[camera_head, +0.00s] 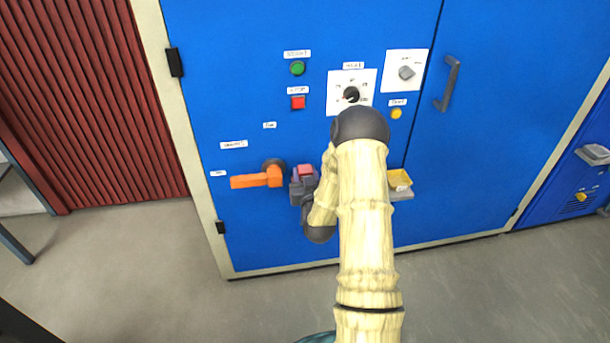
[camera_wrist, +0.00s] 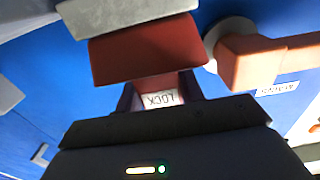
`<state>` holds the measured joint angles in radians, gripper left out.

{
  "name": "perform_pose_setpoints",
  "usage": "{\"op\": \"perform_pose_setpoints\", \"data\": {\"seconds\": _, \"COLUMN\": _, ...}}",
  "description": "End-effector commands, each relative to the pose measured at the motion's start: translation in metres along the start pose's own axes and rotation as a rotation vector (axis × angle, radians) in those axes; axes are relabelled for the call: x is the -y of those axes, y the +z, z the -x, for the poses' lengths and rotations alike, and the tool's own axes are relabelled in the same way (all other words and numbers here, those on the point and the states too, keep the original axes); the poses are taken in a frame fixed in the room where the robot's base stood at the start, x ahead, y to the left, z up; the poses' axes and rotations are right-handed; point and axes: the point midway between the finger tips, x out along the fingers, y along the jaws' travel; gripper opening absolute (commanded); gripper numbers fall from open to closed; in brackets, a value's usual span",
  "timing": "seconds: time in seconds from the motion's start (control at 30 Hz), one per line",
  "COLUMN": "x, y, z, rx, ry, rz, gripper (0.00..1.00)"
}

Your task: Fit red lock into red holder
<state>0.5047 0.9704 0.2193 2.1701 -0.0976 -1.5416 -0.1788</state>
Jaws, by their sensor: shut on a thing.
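The red lock (camera_head: 305,170) shows as a small red block in front of the blue cabinet, just right of an orange handle. In the wrist view, the lock (camera_wrist: 150,50) is a wide red block with a narrower part bearing an upside-down LOCK label. My gripper (camera_wrist: 160,92) is shut on this narrower part, a dark finger on each side. A grey block (camera_wrist: 125,14), perhaps the red holder, lies against or very near the red block's far edge. I cannot tell whether the lock is seated in it. My arm hides part of this area in the head view.
The orange handle (camera_head: 257,178) sticks out close to the left of my gripper. A yellow piece (camera_head: 399,179) on a grey mount is right of my arm. Buttons and a dial (camera_head: 351,93) are above. Grey floor (camera_head: 150,250) is open at lower left.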

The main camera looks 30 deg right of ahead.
Motion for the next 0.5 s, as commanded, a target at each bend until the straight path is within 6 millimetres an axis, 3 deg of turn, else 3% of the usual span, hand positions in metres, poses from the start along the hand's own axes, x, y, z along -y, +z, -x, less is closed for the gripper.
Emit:
{"op": "perform_pose_setpoints", "data": {"seconds": 0.3, "x": 0.0002, "y": 0.0073, "z": 0.0, "rx": 0.0, "ry": 0.0, "rz": 0.0, "gripper": 0.14}}
{"op": "perform_pose_setpoints", "data": {"seconds": 0.33, "x": 0.0002, "y": 0.0065, "z": 0.0001, "rx": 0.001, "ry": 0.0, "rz": 0.0, "gripper": 0.42}}
{"op": "perform_pose_setpoints", "data": {"seconds": 0.43, "x": 0.0001, "y": 0.006, "z": 0.0001, "rx": 0.001, "ry": 0.0, "rz": 0.0, "gripper": 0.6}}
{"op": "perform_pose_setpoints", "data": {"seconds": 0.5, "x": 0.0001, "y": 0.0059, "z": 0.0001, "rx": 0.001, "ry": 0.0, "rz": 0.0, "gripper": 0.6}}
